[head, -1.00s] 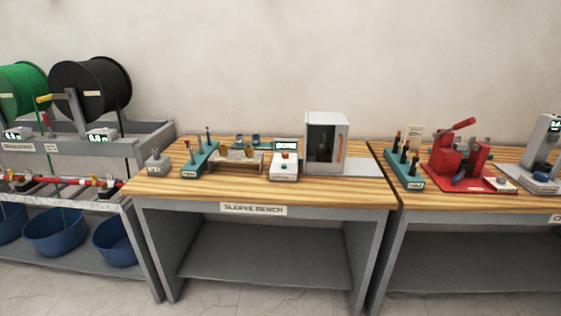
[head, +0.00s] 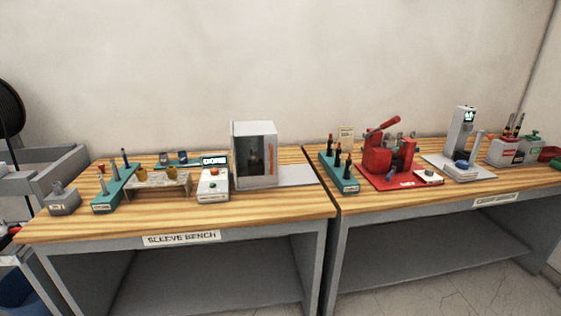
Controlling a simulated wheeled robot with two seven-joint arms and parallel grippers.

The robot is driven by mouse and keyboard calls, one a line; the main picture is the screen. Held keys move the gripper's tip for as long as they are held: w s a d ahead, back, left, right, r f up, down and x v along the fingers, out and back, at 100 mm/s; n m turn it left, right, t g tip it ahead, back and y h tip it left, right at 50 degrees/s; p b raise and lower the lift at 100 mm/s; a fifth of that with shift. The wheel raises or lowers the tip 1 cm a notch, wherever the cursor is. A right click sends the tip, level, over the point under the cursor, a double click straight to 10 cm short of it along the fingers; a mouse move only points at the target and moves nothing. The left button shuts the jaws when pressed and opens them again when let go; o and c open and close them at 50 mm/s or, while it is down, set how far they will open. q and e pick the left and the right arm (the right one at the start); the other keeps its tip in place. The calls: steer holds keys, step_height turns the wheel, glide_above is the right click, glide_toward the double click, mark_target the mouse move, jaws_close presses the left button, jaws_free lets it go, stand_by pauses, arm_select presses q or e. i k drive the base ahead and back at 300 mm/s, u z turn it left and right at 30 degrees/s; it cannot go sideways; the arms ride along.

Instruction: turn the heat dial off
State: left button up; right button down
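A white control box (head: 213,187) stands on the sleeve bench, left of a white cabinet (head: 254,156) with a dark glass front and an orange handle. The box has a small lit display (head: 214,161) that seems to read DONE. Below the display is an orange-red knob (head: 213,171), which may be the heat dial, and lower down a small green button (head: 211,185). The knob is too small to tell its setting. Neither of my grippers is in view.
The sleeve bench (head: 180,238) also holds a teal tool rack (head: 113,194), a small stand (head: 159,182) and a grey block (head: 63,199). Its front strip is clear. A second bench to the right carries a red press (head: 388,160) and another teal rack (head: 337,173).

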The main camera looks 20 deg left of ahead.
mark_target(214, 171)
steer(key=z, duration=0.55)
steer(key=i, duration=1.45)
steer(key=u, duration=1.05)
steer(key=i, duration=0.35)
steer(key=u, duration=0.45)
